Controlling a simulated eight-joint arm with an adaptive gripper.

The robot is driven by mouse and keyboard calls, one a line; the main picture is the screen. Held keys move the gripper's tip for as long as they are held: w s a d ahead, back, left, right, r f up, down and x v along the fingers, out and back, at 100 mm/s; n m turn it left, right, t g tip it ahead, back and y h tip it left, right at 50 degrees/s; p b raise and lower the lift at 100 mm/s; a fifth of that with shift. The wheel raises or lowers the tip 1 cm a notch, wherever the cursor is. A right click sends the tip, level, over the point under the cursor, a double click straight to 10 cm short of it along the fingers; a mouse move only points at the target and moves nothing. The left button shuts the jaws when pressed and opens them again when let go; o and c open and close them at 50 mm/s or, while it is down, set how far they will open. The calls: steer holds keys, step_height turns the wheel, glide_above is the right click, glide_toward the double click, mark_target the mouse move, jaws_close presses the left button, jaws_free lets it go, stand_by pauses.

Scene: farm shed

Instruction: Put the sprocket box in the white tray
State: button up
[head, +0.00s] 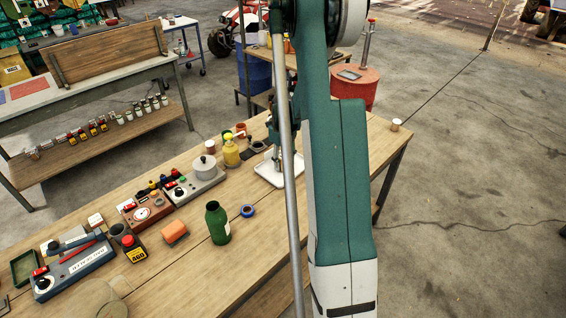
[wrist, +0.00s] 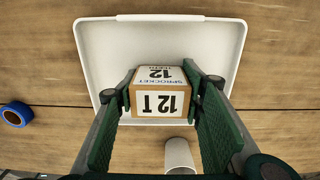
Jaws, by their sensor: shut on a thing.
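The sprocket box (wrist: 160,98) is a small box with white labels reading "SPROCKET" and "12 T". In the wrist view it sits between the two fingers of my gripper (wrist: 162,100), which is shut on it. The white tray (wrist: 105,50) lies on the wooden bench behind the box, and the box shows over its area. I cannot tell whether the box touches the tray floor. In the head view the white tray (head: 268,178) is partly hidden by my arm, and my gripper (head: 274,150) is just above it. The box is not clear there.
A white cup (wrist: 179,157) stands close to the tray's edge. The bench's right end is mostly clear.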

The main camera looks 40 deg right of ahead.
mark_target(283, 155)
steer(key=shift+f, duration=0.1)
steer(key=o, duration=0.9)
step_height(283, 155, up, 12)
steer(key=shift+r+p, duration=0.15)
steer(key=shift+p, duration=0.15)
stand_by(0.8)
